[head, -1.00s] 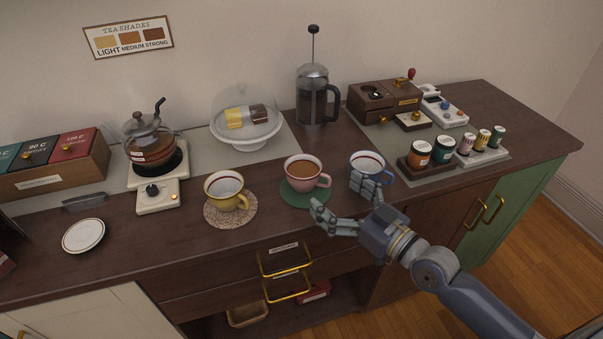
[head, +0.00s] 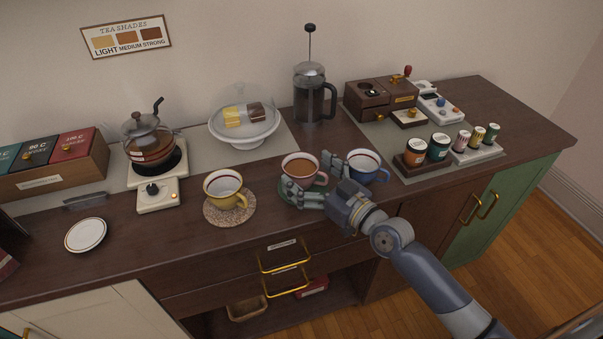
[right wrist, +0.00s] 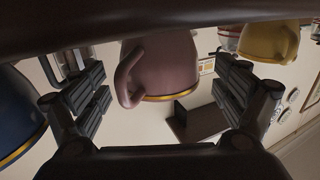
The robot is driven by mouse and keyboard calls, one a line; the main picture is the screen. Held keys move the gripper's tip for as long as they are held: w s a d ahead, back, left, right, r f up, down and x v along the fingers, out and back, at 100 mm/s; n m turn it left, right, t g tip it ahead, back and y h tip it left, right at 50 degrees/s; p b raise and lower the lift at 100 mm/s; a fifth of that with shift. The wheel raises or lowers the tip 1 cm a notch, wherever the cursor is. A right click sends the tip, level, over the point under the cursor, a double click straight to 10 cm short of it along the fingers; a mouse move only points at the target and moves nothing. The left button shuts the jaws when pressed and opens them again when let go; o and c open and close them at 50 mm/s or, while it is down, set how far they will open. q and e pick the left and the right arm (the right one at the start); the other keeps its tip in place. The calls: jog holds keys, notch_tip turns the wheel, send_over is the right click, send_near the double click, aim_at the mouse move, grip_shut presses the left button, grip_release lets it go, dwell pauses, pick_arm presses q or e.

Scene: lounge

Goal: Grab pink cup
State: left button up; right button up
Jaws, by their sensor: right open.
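The pink cup (head: 300,167) holds brown liquid and stands upright on a green coaster (head: 285,194) near the counter's front edge. My right gripper (head: 310,177) is open at the cup's front right side, one finger in front of the cup and the other to its right, by the blue cup. In the right wrist view, which looks upside down, the pink cup (right wrist: 168,68) and its handle show between the two spread fingers (right wrist: 160,82), with gaps on both sides. My left gripper is not in view.
A blue cup (head: 367,173) stands close to the right finger. A yellow cup (head: 226,191) stands left on a patterned coaster. A French press (head: 311,95) and a glass-domed cake stand (head: 243,135) stand behind. A small plate (head: 85,235) lies at left.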

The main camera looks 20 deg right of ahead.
jog(key=c, duration=1.2)
jog(key=shift+c, duration=0.2)
jog(key=shift+r, duration=0.2)
